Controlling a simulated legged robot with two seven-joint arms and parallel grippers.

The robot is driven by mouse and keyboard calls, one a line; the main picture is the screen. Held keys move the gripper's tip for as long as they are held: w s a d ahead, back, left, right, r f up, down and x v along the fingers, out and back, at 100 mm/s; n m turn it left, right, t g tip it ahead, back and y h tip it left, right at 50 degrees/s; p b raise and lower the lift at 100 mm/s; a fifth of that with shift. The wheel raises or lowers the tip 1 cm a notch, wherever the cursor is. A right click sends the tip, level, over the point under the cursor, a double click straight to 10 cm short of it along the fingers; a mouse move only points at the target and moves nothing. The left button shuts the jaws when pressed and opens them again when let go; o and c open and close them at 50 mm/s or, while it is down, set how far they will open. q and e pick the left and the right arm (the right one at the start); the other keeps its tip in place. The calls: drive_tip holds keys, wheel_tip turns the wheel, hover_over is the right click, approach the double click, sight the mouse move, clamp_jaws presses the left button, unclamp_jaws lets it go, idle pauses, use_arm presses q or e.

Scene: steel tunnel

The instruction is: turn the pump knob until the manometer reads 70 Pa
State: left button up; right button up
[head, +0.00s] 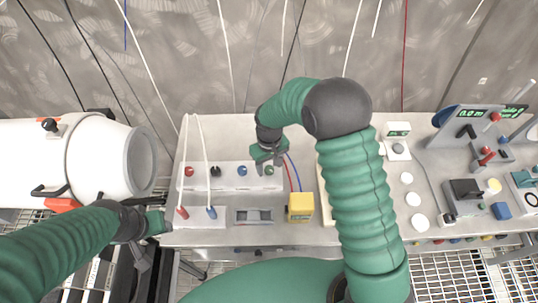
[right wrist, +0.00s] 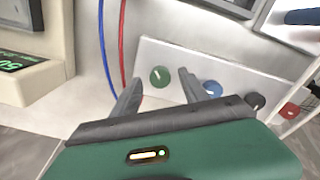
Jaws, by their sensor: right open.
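A white panel (head: 230,177) on the bench carries a row of red, black, blue and green knobs. My right gripper (head: 268,160) is over the green knob (head: 269,170) at the row's right end. In the right wrist view, the open fingers (right wrist: 156,88) point at the green knob (right wrist: 160,76), with one finger on each side in the picture. I cannot tell whether they touch it. No knob is labelled as the pump. A box at the wrist view's left edge has green digits (right wrist: 12,65), partly cut off. My left gripper (head: 152,223) is by the bench's left edge; its jaws are unclear.
A yellow box (head: 301,207) stands right of the knob panel, with red and blue wires beside it. A blue knob (right wrist: 212,88) sits close to the right finger. A white tank (head: 85,160) is at left. Devices with displays (head: 470,115) crowd the right.

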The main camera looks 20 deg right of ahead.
use_arm(q)
drive_tip(key=shift+f, duration=0.15)
use_arm(e)
wheel_tip(320, 180, up, 16)
idle(0.3)
drive_tip(key=m+t, duration=0.2)
drive_tip(key=t, duration=0.1)
hover_over(302, 199)
wheel_tip(302, 199, down, 5)
drive_tip(key=shift+s+f, duration=0.1)
drive_tip(key=shift+w+f, duration=0.15)
drive_tip(key=shift+w, duration=0.15)
use_arm(q)
drive_tip(key=shift+s, duration=0.1)
use_arm(e)
drive_tip(key=shift+s, duration=0.15)
idle(0.5)
